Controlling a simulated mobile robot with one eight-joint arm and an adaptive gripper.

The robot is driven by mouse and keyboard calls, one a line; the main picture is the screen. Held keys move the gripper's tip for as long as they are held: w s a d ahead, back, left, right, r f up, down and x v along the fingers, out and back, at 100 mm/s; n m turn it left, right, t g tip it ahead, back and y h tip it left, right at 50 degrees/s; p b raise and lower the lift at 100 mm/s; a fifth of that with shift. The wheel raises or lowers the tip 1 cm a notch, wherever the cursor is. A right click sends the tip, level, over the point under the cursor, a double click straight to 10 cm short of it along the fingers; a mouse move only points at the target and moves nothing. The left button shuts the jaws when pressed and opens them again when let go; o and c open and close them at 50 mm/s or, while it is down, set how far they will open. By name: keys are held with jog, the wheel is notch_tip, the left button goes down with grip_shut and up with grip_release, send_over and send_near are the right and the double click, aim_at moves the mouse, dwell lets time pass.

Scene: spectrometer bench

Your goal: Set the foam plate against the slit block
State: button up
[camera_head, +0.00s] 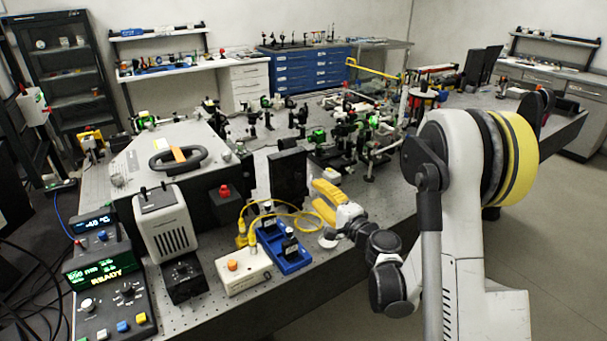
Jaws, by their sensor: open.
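My gripper (318,199), with yellow fingers, is open and points left above the front part of the bench. A dark upright plate (288,176) stands just left of the fingertips; it may be the foam plate, but I cannot tell for sure. The fingers look close to its right edge, and I see nothing held between them. I cannot surely pick out the slit block. A small black block (185,279) with a round front sits at the front left, and a blue holder (284,247) with dark inserts sits below the dark plate.
A white box (243,271) with an orange knob and yellow cables stands beside the blue holder. A large grey housing (160,150) and a control panel (108,290) fill the left. Dense optics (345,135) stand behind.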

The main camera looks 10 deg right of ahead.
aim_at(299, 178)
jog(key=b+x, duration=0.1)
jog(key=x, duration=0.9)
jog(key=shift+w+a, duration=0.15)
jog(key=shift+w, duration=0.1)
